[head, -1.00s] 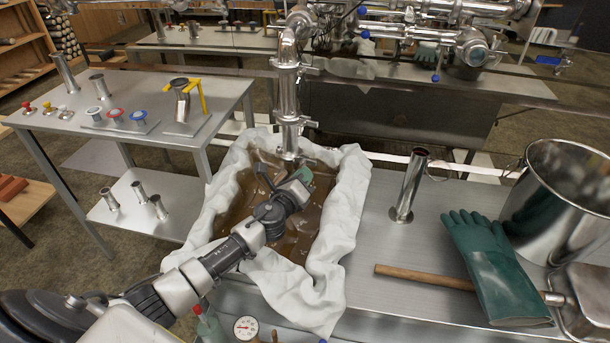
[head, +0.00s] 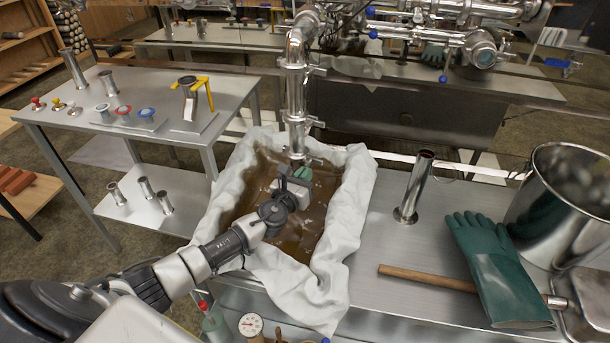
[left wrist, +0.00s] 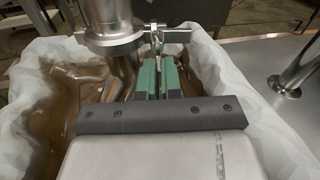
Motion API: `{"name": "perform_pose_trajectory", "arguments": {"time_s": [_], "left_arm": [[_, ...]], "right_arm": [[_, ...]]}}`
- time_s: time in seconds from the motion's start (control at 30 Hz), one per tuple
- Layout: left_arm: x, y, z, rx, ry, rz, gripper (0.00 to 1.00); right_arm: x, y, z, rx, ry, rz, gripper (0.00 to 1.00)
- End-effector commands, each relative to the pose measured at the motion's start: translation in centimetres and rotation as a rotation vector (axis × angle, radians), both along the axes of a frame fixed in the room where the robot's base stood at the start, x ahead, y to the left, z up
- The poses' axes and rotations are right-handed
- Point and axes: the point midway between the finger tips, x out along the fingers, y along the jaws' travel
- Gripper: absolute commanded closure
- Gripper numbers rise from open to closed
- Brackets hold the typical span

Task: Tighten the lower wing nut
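The steel pipe (head: 295,95) comes down over the cloth-lined pan. Its lower clamp (head: 298,158) is at the bottom end, and it shows large in the left wrist view (left wrist: 112,42). The lower wing nut (left wrist: 157,38) is a small metal piece at the clamp's right side. My left gripper (head: 303,172) is just below and in front of this clamp. Its green fingers, also in the left wrist view (left wrist: 158,62), point at the wing nut with a narrow gap between them. The tips seem just short of the nut; contact is unclear. My right gripper is not in view.
The pan holds brown liquid (head: 255,185) inside white cloth (head: 348,205). An upright steel tube (head: 414,188), green gloves (head: 495,265), a wooden handle (head: 425,278) and a large pot (head: 562,205) stand or lie to the right. A side table (head: 150,90) is left.

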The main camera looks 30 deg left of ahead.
Motion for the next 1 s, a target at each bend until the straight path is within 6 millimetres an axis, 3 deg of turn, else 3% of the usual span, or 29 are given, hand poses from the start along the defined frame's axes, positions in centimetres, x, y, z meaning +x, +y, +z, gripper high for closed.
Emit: {"name": "perform_pose_trajectory", "arguments": {"time_s": [0.03,0.5,0.53,0.7,1.0], "left_arm": [[0.32,0.43,1.00,0.009,-0.018,0.010,1.00],[0.32,0.39,1.01,0.018,-0.018,0.009,1.00],[0.32,0.39,1.01,0.018,-0.018,0.009,0.91],[0.31,0.31,0.96,0.017,-0.017,0.007,0.65],[0.08,0.33,0.69,0.018,-0.012,0.007,0.64]], "right_arm": [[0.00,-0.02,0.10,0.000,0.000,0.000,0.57],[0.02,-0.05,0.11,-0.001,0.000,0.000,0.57],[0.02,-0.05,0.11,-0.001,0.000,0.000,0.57],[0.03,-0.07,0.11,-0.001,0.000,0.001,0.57],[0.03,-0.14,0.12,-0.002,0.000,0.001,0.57]]}}
